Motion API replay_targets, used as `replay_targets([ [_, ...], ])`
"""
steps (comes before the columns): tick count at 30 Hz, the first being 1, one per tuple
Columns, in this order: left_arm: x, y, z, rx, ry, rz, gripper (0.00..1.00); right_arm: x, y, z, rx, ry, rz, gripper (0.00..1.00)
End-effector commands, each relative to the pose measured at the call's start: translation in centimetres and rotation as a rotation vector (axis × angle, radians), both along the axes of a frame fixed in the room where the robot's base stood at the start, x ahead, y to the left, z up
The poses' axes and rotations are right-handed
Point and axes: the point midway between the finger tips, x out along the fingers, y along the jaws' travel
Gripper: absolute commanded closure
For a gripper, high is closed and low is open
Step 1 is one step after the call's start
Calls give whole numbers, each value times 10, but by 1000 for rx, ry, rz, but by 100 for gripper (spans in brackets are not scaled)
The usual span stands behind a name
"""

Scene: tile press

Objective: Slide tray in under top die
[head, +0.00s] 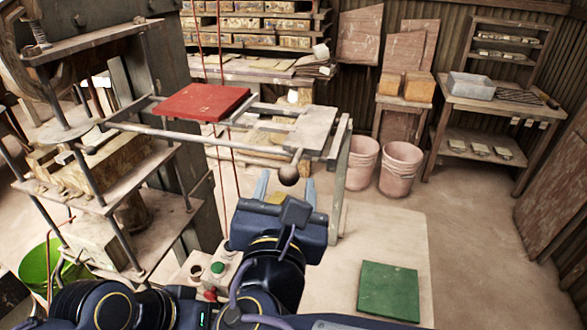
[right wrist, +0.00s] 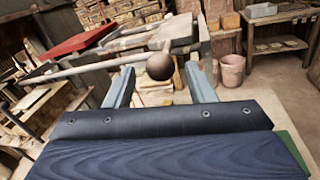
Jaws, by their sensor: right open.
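The tray (head: 316,131) is a flat grey plate on two metal rails, with a handle ending in a dark round knob (head: 288,174). A red tile (head: 201,102) lies across the rails left of the plate, toward the press. The press (head: 100,150) stands at the left with stacked plates on posts; I cannot tell which is the top die. My right gripper (head: 276,188) is open at the knob; in the right wrist view the knob (right wrist: 160,66) shows between and beyond the spread fingers (right wrist: 161,88). My left gripper is not in view.
A green tile (head: 389,291) lies on the pale board at the lower right. A rail leg (head: 340,185) stands right of my right gripper. A control box with a green button (head: 218,268) is below. Pink buckets (head: 400,167) and a shelf table (head: 490,105) stand behind; floor at right is clear.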

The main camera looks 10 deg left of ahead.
Motion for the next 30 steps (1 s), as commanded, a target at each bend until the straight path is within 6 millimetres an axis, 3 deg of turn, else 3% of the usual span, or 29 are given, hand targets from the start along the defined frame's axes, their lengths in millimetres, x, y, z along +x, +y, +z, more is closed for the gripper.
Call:
replay_targets([
  [6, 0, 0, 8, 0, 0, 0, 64, 27, 3, 1, 1, 2, -3, 50],
  [17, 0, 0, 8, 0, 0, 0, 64, 32, 4, 0, 3, 2, -2, 52],
  [28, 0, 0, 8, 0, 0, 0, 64, 32, 4, 0, 3, 2, -2, 100],
  [30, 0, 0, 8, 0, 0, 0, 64, 32, 4, 0, 3, 2, -2, 100],
])
